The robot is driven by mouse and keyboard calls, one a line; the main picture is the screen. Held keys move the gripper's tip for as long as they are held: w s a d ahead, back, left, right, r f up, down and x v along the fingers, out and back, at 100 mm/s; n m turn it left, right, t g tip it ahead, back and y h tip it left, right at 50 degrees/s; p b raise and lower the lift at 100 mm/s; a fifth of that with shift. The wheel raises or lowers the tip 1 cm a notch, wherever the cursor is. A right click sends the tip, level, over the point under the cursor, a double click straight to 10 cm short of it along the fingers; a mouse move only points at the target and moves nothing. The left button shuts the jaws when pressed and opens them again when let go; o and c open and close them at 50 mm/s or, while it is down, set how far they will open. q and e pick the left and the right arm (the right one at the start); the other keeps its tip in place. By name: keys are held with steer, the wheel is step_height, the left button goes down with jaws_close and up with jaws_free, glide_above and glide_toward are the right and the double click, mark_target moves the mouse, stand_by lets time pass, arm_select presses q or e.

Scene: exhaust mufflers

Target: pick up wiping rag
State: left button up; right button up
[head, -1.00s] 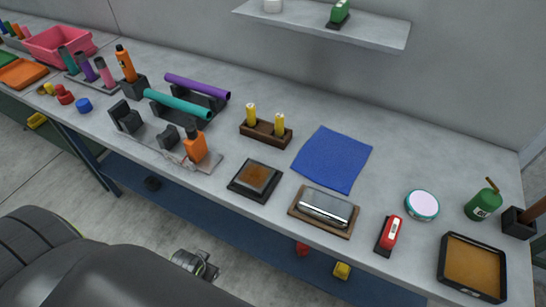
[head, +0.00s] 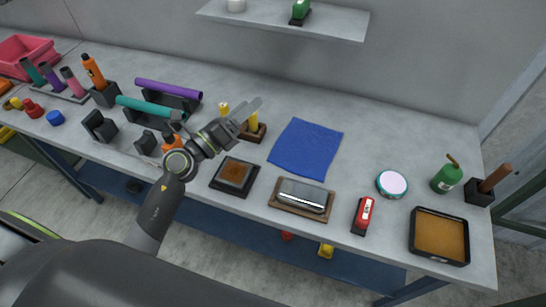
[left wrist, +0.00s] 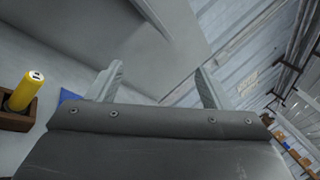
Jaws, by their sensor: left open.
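The wiping rag (head: 306,148) is a flat blue square cloth lying on the grey workbench in the head view. A small blue corner of it (left wrist: 69,97) shows at the left in the left wrist view. My left gripper (head: 252,104) is raised over the bench to the left of the rag, in front of the wooden holder, apart from the rag. Its two fingers (left wrist: 158,85) are spread with nothing between them in the left wrist view. My right gripper is in neither view.
A wooden holder with yellow cylinders (head: 256,133) stands left of the rag, partly hidden by my gripper. A metal-topped block (head: 303,197), a dark tray with a brown pad (head: 235,173) and a red tool (head: 363,214) lie in front. A round tin (head: 391,184) sits to the right.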

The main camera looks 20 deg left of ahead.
arm_select(q)
steer(key=w+d+f+m+g+h, duration=0.2)
steer(key=d+f+m+g, duration=0.1)
steer(key=f+m+g, duration=0.3)
steer(key=m+g+y, duration=0.6)
steer(key=m+g, duration=0.1)
glide_toward(275, 158)
steer(key=v, duration=0.4)
steer(key=shift+f+b, duration=0.4)
steer(key=shift+f, duration=0.25)
steer(key=b+x, duration=0.5)
steer(key=x, duration=0.2)
steer(key=shift+d, duration=0.15)
steer(key=shift+b+x, duration=0.85)
steer(key=shift+w+d, duration=0.15)
steer(key=shift+w, duration=0.05)
steer(key=shift+c, duration=0.2)
jaws_close()
